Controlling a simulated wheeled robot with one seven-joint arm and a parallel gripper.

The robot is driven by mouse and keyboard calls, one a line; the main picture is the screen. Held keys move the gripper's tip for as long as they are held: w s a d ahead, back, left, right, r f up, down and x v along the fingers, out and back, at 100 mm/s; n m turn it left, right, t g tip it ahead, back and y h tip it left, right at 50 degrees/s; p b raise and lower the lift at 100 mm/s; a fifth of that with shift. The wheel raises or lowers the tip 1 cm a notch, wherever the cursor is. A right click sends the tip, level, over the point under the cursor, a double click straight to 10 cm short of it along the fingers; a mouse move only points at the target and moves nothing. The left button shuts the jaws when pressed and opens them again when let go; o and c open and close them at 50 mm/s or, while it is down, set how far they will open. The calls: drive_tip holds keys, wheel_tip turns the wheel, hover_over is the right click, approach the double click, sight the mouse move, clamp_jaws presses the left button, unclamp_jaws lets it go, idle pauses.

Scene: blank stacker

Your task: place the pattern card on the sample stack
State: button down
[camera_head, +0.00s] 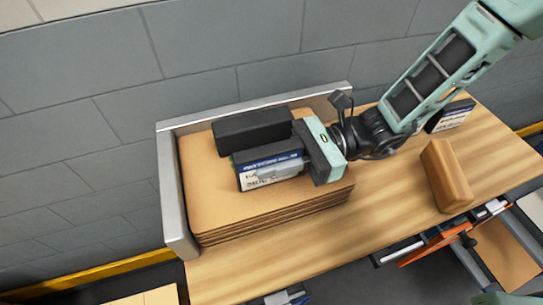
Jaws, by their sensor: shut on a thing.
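The sample stack (210,205) is a pile of brown sheets against the metal corner at the left end of the wooden bench. My gripper (270,155) reaches in from the right, low over the top of the stack. It is shut on a dark, flat thing with a blue and white printed label, which I take to be the pattern card (256,181). A long black part lies along its far side, and the gripper covers its right end. I cannot tell whether the card touches the top sheet.
A metal rail (180,215) borders the stack at left and back. A brown block (446,175) and a dark labelled box (450,116) are on the bench at right. Bare bench (385,210) lies between stack and block. Orange-handled items are below the front edge.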

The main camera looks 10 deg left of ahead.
drive_tip(key=shift+f, duration=0.15)
drive_tip(key=c, duration=1.3)
unclamp_jaws()
drive_tip(key=shift+o, duration=0.2)
